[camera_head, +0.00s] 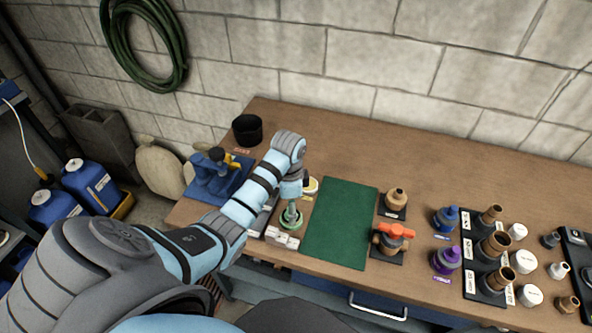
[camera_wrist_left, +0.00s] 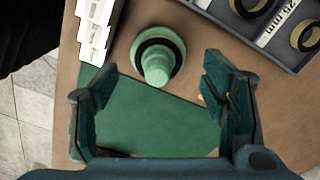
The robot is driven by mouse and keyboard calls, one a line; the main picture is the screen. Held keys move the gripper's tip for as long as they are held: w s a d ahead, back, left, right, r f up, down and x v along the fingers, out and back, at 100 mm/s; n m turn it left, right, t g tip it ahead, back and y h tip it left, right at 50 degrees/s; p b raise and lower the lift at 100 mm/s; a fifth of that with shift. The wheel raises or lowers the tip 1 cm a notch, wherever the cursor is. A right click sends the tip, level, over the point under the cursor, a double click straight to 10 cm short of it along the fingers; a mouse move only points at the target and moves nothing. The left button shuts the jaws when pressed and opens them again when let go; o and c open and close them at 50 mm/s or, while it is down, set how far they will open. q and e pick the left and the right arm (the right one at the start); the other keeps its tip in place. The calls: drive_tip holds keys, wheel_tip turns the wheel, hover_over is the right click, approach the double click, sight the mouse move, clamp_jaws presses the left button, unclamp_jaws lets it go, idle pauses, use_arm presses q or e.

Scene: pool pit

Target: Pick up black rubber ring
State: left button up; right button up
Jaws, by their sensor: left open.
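A pale green stepped cone (camera_wrist_left: 157,66) stands at the edge of the green mat in the left wrist view. A black ring (camera_wrist_left: 141,47) lies around it, above its round green base. In the head view the green cone (camera_head: 291,216) shows below my left gripper, and the ring is too small to make out. A grey tray (camera_wrist_left: 288,37) at the upper right holds dark ring shapes in compartments, one labelled 25 mm. My left gripper (camera_wrist_left: 162,101) is open and empty; the cone stands just beyond its fingers. My right gripper is not in view.
White boxes (camera_wrist_left: 95,28) stand beside the cone. The green mat (camera_head: 341,222) is bare. Right of it stand a fitting with an orange handle (camera_head: 395,234), a purple bottle (camera_head: 446,259) and brass fittings. A blue vise (camera_head: 215,175) and black cup (camera_head: 247,131) are at the left.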

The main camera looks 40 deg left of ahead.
use_arm(q)
wheel_tip(320, 180, down, 4)
drive_tip(key=shift+d+r+b, duration=0.15)
drive_tip(key=shift+r+b, duration=0.05)
drive_tip(key=shift+b, duration=0.4)
drive_tip(key=shift+r, duration=0.1)
drive_tip(key=shift+c, duration=0.6)
drive_tip(key=c, duration=0.9)
